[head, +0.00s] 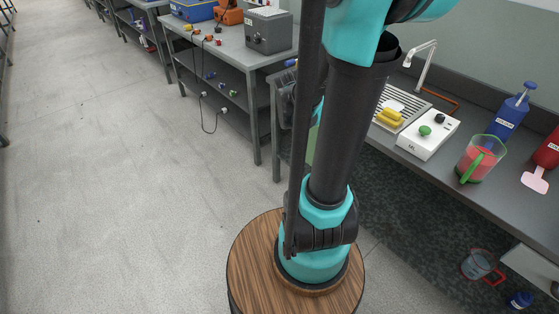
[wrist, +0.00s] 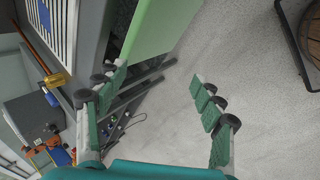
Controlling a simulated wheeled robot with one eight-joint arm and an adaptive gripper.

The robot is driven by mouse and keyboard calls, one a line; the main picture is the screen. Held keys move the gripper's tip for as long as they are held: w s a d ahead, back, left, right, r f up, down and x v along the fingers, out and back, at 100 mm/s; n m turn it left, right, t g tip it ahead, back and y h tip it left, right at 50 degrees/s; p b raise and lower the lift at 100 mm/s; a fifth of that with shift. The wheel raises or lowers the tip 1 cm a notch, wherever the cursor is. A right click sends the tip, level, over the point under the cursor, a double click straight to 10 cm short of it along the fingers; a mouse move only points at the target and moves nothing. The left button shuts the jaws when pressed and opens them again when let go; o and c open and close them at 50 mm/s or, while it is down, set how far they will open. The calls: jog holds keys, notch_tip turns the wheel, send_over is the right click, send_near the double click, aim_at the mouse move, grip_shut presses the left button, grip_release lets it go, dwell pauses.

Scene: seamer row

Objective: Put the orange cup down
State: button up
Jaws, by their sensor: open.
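I see no orange cup in either view. My gripper (wrist: 157,88) shows in the wrist view with its two green-padded fingers wide apart. Nothing is held between them, and grey floor and dark rails show through the gap. In the head view my own arm fills the middle, and my gripper cannot be made out there.
A light green panel (wrist: 165,28) stands close beyond the fingers. In the head view, the right counter holds a clear jug with red contents and a green handle (head: 480,160), a white device (head: 428,133) and a blue bottle (head: 509,114). Floor at left is clear.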

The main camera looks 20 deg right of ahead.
jog(key=s+a+f+m+y, duration=0.2)
jog(key=s+a+m, duration=0.2)
jog(key=s+a, duration=0.2)
jog(key=s+a+f+m+y, duration=0.2)
jog(key=s+a+m, duration=0.2)
jog(key=s+a, duration=0.2)
jog(key=shift+a+g+y, duration=0.3)
jog(key=shift+a+g, duration=0.1)
jog(key=shift+a, duration=0.35)
